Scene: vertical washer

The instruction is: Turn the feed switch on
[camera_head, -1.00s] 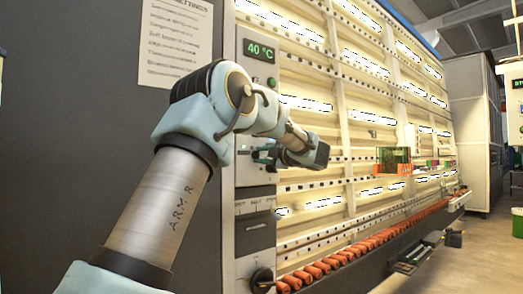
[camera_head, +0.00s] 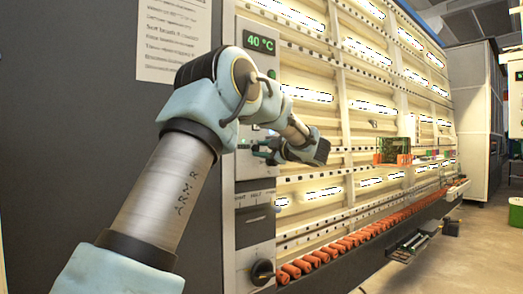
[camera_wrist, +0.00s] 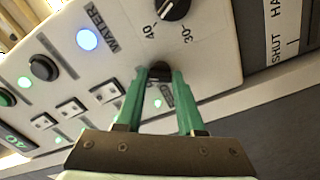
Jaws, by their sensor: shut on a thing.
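My gripper (camera_wrist: 159,78) is at the washer's control panel (camera_wrist: 105,95), its two green fingers on either side of a small black switch (camera_wrist: 157,73). The fingers are shut on it. The switch's base and most of the nearby label are hidden by the fingers, so I cannot read whether it is the feed switch or which way it is set. A green lamp (camera_wrist: 160,102) shows between the fingers. In the head view, my gripper (camera_head: 266,148) reaches the narrow panel below the 40 °C display (camera_head: 259,43).
A black dial (camera_wrist: 172,9) is close above the fingertips. A blue lit lamp (camera_wrist: 87,40) by the WATER label and a round black knob (camera_wrist: 44,67) are to the left. Orange rollers (camera_head: 345,246) run along the washer's foot. Open floor lies to the right.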

